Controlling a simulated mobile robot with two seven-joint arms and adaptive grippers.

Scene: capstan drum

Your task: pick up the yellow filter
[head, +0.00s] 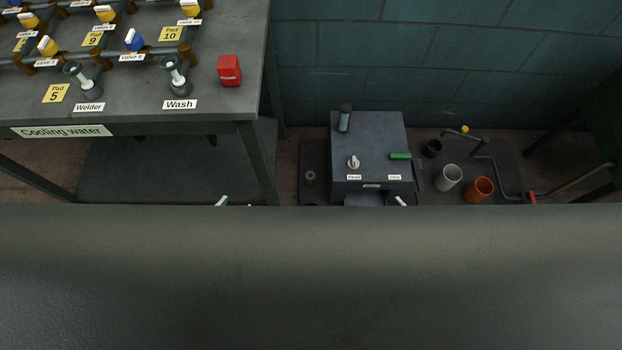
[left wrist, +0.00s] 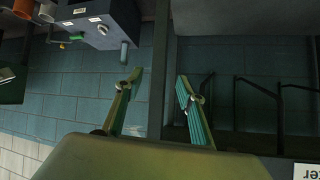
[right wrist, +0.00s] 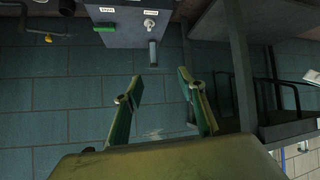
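I cannot pick out a yellow filter for certain in any view. My left gripper (left wrist: 160,82) is open and empty in the left wrist view, its two green-lined fingers well apart. Only a fingertip of it shows in the head view (head: 222,200), below the cooling water table. My right gripper (right wrist: 160,82) is also open and empty in the right wrist view. Its tip shows in the head view (head: 401,201), at the front of the grey box (head: 371,135). A broad grey shape hides the rest of both grippers in the head view.
The cooling water table (head: 135,112) at left carries valves, yellow pads and a red block (head: 229,70). The grey box has a knob (head: 353,162) and a green handle (head: 400,156). A white cup (head: 448,178) and orange cup (head: 479,189) stand right, near a pipe with a small yellow part (head: 464,129).

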